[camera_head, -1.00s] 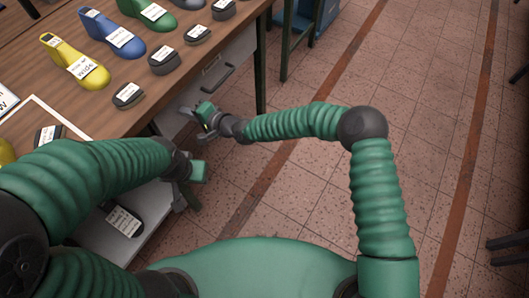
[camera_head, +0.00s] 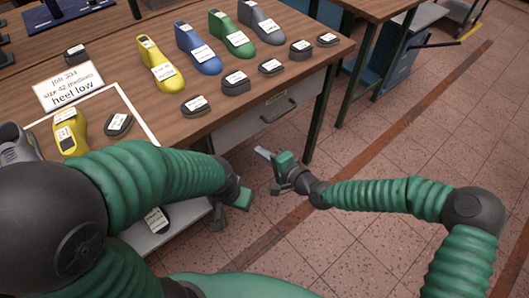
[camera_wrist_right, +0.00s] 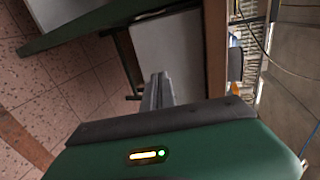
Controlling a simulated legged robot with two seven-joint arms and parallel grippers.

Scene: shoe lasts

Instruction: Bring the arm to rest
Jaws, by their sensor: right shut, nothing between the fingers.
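My right gripper (camera_head: 265,155) hangs beside the table's front edge, below the drawer, over the tiled floor. Its fingers are shut and empty. In the right wrist view the closed fingers (camera_wrist_right: 157,92) point towards a pale panel, with nothing held. My right arm (camera_head: 390,197) reaches across from the right, bent at the dark elbow. My left gripper (camera_head: 236,197) is at the end of the left arm, low by the table's near side. Its fingers are mostly hidden, so its opening does not show.
The wooden table (camera_head: 330,52) bears yellow (camera_head: 162,70), blue (camera_head: 205,60), green (camera_head: 230,38) and grey (camera_head: 262,26) lasts and several dark pieces. Floor (camera_head: 330,240) right of the table is clear.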

